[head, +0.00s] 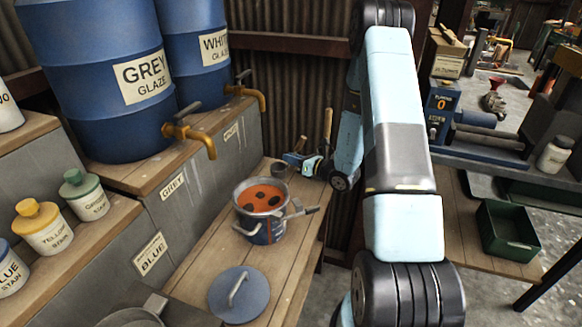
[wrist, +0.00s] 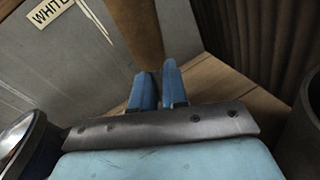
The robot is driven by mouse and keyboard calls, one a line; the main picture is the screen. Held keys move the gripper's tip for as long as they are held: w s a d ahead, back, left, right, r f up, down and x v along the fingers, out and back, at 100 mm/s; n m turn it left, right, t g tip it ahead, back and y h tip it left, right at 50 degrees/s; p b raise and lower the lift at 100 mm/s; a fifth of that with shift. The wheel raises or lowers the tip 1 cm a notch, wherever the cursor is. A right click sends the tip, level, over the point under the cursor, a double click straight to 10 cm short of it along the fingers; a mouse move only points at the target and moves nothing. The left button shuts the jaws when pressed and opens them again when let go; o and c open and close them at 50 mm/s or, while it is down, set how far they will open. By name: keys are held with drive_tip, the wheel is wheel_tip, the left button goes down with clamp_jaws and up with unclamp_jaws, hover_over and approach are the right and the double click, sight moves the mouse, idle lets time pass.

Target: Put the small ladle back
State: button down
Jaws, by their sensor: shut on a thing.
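My gripper (head: 306,163) is at the far end of the plank bench, beyond the pot. In the wrist view, its blue fingers (wrist: 157,88) are closed on a brown wooden handle (wrist: 140,30), which I take to be the small ladle's. The handle rises from the fingers to the top of the picture. A small dark cup shape (head: 280,168) shows just left of the gripper in the head view; I cannot tell whether it is the ladle's bowl. Another wooden handle (head: 328,122) stands upright just right of the gripper. The ladle's lower part is hidden in the wrist view.
A metal pot (head: 259,229) of orange liquid stands on the bench (head: 225,247), with a grey handle across its right rim. A blue-grey lid (head: 239,294) lies nearer. Glaze barrels (head: 95,70) with brass taps overhang the left. A dark rounded wall (wrist: 304,130) edges the wrist view's right.

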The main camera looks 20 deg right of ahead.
drive_tip(key=shift+w+a+f, duration=0.1)
drive_tip(key=shift+w+f, duration=0.05)
drive_tip(key=shift+f, duration=0.8)
drive_tip(key=shift+w+f, duration=0.15)
drive_tip(key=shift+f, duration=0.75)
drive_tip(key=c, duration=1.1)
unclamp_jaws()
drive_tip(key=shift+f, duration=0.1)
drive_tip(key=shift+c, duration=0.2)
